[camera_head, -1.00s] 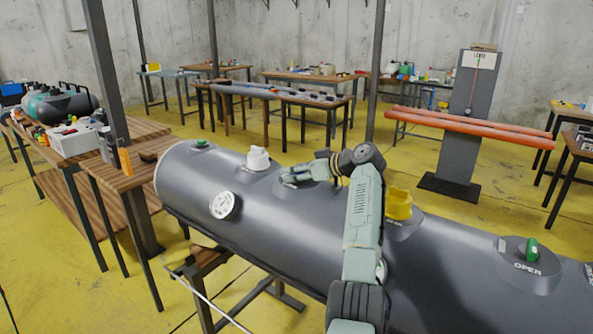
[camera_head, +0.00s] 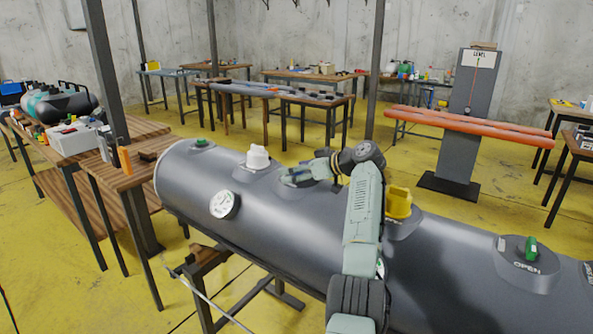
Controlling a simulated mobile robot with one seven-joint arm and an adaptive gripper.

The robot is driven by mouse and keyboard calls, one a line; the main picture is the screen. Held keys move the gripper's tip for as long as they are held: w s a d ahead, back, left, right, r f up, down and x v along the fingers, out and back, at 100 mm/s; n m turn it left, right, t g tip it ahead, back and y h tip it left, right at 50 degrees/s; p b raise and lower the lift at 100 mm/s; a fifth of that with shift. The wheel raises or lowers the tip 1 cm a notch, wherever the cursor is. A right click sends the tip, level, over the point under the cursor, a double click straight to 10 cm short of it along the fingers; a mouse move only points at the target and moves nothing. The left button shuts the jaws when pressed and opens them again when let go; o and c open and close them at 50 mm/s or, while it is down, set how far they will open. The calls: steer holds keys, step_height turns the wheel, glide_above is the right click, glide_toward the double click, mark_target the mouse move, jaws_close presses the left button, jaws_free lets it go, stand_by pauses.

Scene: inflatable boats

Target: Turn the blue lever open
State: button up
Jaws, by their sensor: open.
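A long dark grey inflatable tube (camera_head: 290,225) lies across the view on a wooden support, with several valves along its top. My arm reaches over it from the front. My gripper (camera_head: 288,175) is open at a round valve base (camera_head: 284,182) between the white valve and the yellow valve. I cannot make out a blue lever clearly; the gripper covers most of this valve. I cannot tell whether the fingers touch anything there.
A white valve (camera_head: 258,157) stands left of my gripper and a yellow valve (camera_head: 398,203) right of my arm. Green levers (camera_head: 531,248) sit toward both tube ends. A round gauge (camera_head: 223,205) is on the tube's front. A side table (camera_head: 130,178) stands left.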

steer(key=shift+d+r, duration=0.1)
steer(key=shift+d, duration=0.05)
steer(key=v, duration=1.1)
steer(key=shift+s+d, duration=0.3)
steer(key=shift+s, duration=0.05)
